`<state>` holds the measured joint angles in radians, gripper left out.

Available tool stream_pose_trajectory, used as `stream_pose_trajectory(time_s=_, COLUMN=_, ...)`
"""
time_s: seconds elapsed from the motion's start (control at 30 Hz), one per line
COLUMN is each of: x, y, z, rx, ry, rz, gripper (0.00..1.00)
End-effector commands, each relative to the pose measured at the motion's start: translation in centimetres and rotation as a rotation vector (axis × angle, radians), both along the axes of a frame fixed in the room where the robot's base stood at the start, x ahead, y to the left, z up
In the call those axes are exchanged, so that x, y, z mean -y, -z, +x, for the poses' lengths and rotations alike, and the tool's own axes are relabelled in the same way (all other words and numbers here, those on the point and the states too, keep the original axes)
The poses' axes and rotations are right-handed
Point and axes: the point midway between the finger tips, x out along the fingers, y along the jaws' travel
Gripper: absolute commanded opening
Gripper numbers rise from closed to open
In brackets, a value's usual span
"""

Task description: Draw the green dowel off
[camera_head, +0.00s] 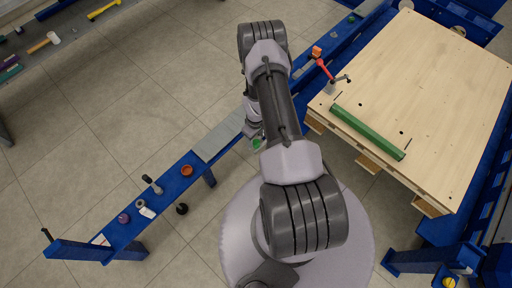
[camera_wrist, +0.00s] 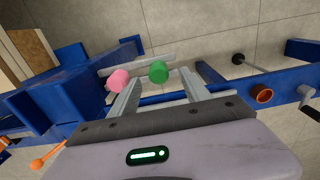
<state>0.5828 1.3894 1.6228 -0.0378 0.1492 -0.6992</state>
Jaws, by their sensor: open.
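The green dowel (camera_wrist: 158,71) shows end-on as a round green face in the wrist view, just beyond and between my fingertips. A small part of it (camera_head: 257,144) shows beside my arm in the head view. My gripper (camera_wrist: 160,80) is open, with one finger on each side of the dowel's face; I cannot tell whether either touches it. In the head view my arm hides most of the gripper and the dowel's surroundings.
A pink cylinder (camera_wrist: 118,80) sits close by the left finger. The blue rail (camera_head: 133,222) carries an orange cup (camera_head: 187,170) and small parts. A wooden pallet top (camera_head: 430,90) at right bears a long green bar (camera_head: 368,131) and an orange-handled clamp (camera_head: 323,66).

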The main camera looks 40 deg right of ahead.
Motion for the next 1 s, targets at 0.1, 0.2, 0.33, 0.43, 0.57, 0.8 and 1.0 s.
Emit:
stream_pose_trajectory(time_s=0.1, x=0.1, y=3.1, z=-0.2, rx=-0.001, ry=0.0, rz=0.001, gripper=0.56)
stream_pose_trajectory(time_s=0.2, x=0.2, y=3.8, z=-0.1, rx=0.0, ry=0.0, rz=0.0, gripper=0.56)
stream_pose_trajectory(time_s=0.33, x=0.2, y=3.5, z=-0.1, rx=0.0, ry=0.001, rz=0.0, gripper=0.56)
stream_pose_trajectory(time_s=0.43, x=0.2, y=3.5, z=-0.1, rx=0.0, ry=0.001, rz=0.0, gripper=0.4)
stream_pose_trajectory(time_s=0.57, x=0.2, y=3.5, z=-0.1, rx=0.0, ry=0.001, rz=0.0, gripper=0.14)
stream_pose_trajectory(time_s=0.8, x=0.2, y=3.5, z=-0.1, rx=0.0, ry=0.001, rz=0.0, gripper=0.0)
stream_pose_trajectory(time_s=1.0, x=0.2, y=2.9, z=-0.1, rx=0.0, ry=0.001, rz=0.0, gripper=0.0)
